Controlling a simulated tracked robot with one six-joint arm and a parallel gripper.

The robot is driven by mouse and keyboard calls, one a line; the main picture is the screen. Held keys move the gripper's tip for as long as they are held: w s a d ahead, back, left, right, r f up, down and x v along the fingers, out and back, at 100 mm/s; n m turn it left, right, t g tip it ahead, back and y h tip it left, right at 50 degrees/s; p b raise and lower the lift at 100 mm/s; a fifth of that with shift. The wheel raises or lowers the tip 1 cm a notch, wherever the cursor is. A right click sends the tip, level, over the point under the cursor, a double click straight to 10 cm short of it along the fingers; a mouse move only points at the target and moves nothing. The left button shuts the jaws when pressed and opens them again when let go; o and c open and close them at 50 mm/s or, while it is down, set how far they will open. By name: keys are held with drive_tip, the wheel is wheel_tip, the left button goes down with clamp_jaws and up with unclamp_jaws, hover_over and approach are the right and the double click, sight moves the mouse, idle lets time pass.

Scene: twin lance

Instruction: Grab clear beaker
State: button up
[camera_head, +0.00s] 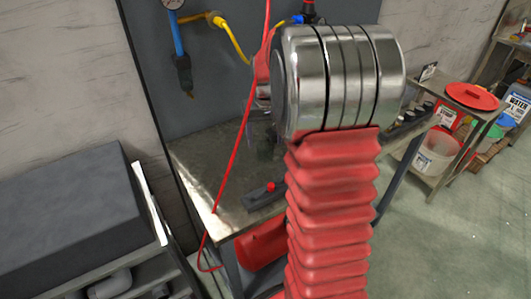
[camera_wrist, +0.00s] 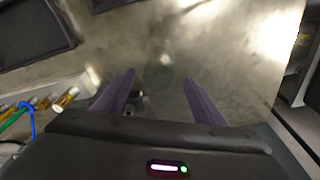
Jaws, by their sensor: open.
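A faint, see-through round outline, likely the clear beaker (camera_wrist: 158,82), shows on the metal table top (camera_wrist: 235,60) in the wrist view. It lies between and just beyond the tips of my gripper (camera_wrist: 159,76). The two dark purple fingers stand apart on either side of it, with no clear contact. Its exact height and distance are hard to tell. In the head view, my shiny arm joint and red sleeve block much of the table (camera_head: 215,160), and I cannot make out the beaker there.
A dark tray (camera_wrist: 30,25) lies at upper left in the wrist view, with brass fittings (camera_wrist: 45,103) below it. A dark block with a red knob (camera_head: 265,194) sits near the table's front edge. A red cable (camera_head: 237,135) hangs across the table.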

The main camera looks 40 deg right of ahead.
sight(265, 148)
drive_tip(key=shift+f, duration=0.4)
drive_tip(key=shift+w+d+f, duration=0.1)
drive_tip(key=shift+w+f, duration=0.05)
drive_tip(key=shift+f, duration=0.7)
drive_tip(key=shift+w+d+f, duration=0.15)
drive_tip(key=shift+w+f, duration=0.05)
drive_tip(key=shift+f, duration=0.65)
drive_tip(key=shift+w+d+f, duration=0.1)
drive_tip(key=shift+w+f, duration=0.05)
drive_tip(key=shift+f, duration=0.7)
drive_tip(key=c, duration=1.1)
drive_tip(key=shift+r, duration=0.15)
wheel_tip(265, 148, up, 10)
drive_tip(key=shift+f, duration=0.1)
